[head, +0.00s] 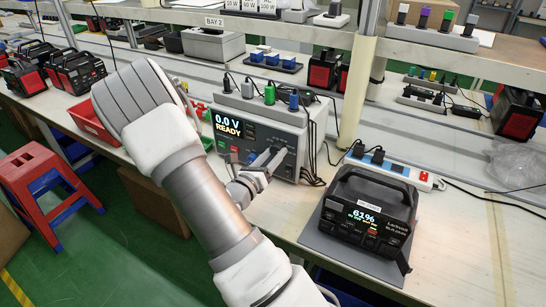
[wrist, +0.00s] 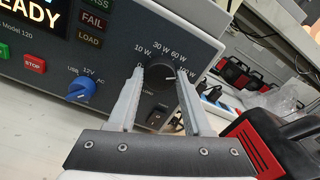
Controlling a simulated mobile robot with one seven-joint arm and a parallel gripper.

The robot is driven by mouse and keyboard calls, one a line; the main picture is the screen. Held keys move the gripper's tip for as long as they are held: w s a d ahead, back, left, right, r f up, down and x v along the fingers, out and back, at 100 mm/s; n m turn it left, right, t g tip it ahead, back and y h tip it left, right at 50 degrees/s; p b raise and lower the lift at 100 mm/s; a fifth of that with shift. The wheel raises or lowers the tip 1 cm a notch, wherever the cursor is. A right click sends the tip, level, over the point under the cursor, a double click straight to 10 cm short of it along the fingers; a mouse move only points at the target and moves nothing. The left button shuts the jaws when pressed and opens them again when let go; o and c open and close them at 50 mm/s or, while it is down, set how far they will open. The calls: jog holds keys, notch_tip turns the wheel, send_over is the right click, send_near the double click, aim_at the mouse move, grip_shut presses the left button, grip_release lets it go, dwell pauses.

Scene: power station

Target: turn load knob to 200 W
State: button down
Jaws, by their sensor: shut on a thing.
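The grey tester (head: 292,141) stands on the bench, its screen reading 0.0 V READY. Its black load knob (wrist: 159,84) shows in the wrist view, ringed by labels from 0 through 10 W, 30 W and 60 W to a last one that looks like 100 W, partly covered. I see no 200 W label. A pale pointer mark on the knob points right, towards that last label. My gripper (wrist: 160,72) has one finger on each side of the knob and is shut on it.
A blue selector knob (wrist: 82,89), marked USB, 12V and AC, is left of the load knob. A black rocker switch (wrist: 156,117) is just below it. A black power station (head: 369,208) reading about 61% stands on a grey mat to the right. Cables (head: 318,140) hang beside the tester.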

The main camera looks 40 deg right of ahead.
jog(key=m+b, duration=0.2)
jog(key=m, duration=0.2)
jog(key=shift+f, duration=0.15)
jog(key=shift+m+b, duration=1.2)
jog(key=shift+m, duration=0.9)
jog(key=shift+c, duration=1.6)
grip_release()
jog(key=p+v, duration=0.1)
jog(key=v, duration=1.6)
jog(key=shift+a+p, duration=0.25)
jog(key=shift+p, duration=0.15)
jog(key=shift+s, duration=0.15)
